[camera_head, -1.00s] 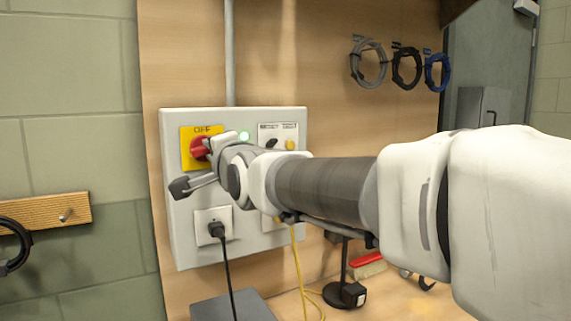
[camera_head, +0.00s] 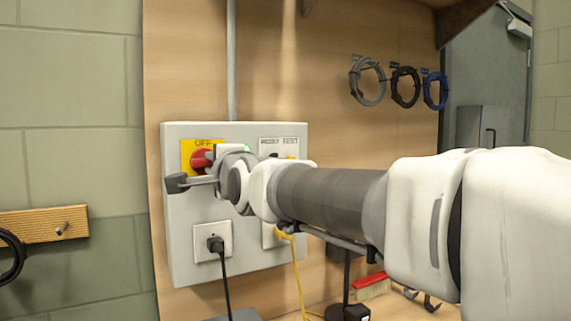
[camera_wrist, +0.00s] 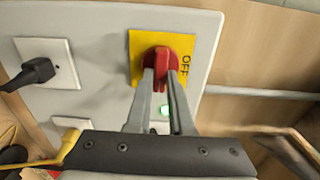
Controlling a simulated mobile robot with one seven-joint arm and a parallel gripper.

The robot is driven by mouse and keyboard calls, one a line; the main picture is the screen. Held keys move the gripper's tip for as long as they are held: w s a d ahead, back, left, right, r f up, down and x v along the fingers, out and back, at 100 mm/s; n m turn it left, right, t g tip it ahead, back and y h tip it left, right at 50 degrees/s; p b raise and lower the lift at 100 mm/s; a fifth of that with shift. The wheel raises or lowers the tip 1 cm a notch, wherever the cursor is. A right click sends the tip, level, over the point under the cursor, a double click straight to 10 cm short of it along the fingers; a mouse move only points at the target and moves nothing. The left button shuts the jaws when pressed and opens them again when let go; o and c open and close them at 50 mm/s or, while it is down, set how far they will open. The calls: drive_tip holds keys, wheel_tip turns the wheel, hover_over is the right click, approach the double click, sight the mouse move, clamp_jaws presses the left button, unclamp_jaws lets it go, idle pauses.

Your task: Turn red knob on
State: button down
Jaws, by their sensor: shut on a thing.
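The red knob (camera_head: 201,160) sits on a yellow plate marked OFF (camera_head: 187,149), at the upper left of a grey panel on the wall. In the wrist view the red knob (camera_wrist: 160,64) shows between the two fingers of my gripper (camera_wrist: 163,80). The fingers are closed on its sides. In the head view my gripper (camera_head: 212,158) reaches the knob from the right, and part of the knob is hidden behind it. A green light (camera_wrist: 164,112) shows between the fingers in the wrist view.
The grey panel (camera_head: 180,255) also carries a socket with a black plug (camera_head: 215,243) and a yellow cable (camera_head: 293,262). Coiled cables (camera_head: 405,87) hang on the wooden board at the right. A red brush (camera_head: 371,284) lies on the bench below.

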drive_tip(key=c, duration=0.8)
unclamp_jaws()
drive_tip(key=v, duration=1.7)
drive_tip(key=shift+s+b, duration=0.2)
drive_tip(key=shift+b, duration=0.2)
drive_tip(key=s+d+f+n+g+h, duration=0.1)
drive_tip(key=d+f+n+g+h, duration=0.15)
drive_tip(key=d+f, duration=0.45)
drive_tip(key=d+f+n+g+h, duration=0.1)
drive_tip(key=d+f+n+h, duration=0.25)
drive_tip(key=f, duration=0.65)
drive_tip(key=s+d+f+n+g+h, duration=0.4)
drive_tip(key=s+d+f+n+g, duration=0.15)
drive_tip(key=s+d+f, duration=0.7)
wheel_tip(320, 180, up, 11)
drive_tip(key=w+a+p, duration=0.1)
drive_tip(key=w+p, duration=0.1)
drive_tip(key=p, duration=1)
drive_tip(key=shift+a+g, duration=0.3)
drive_tip(key=shift+a, duration=0.05)
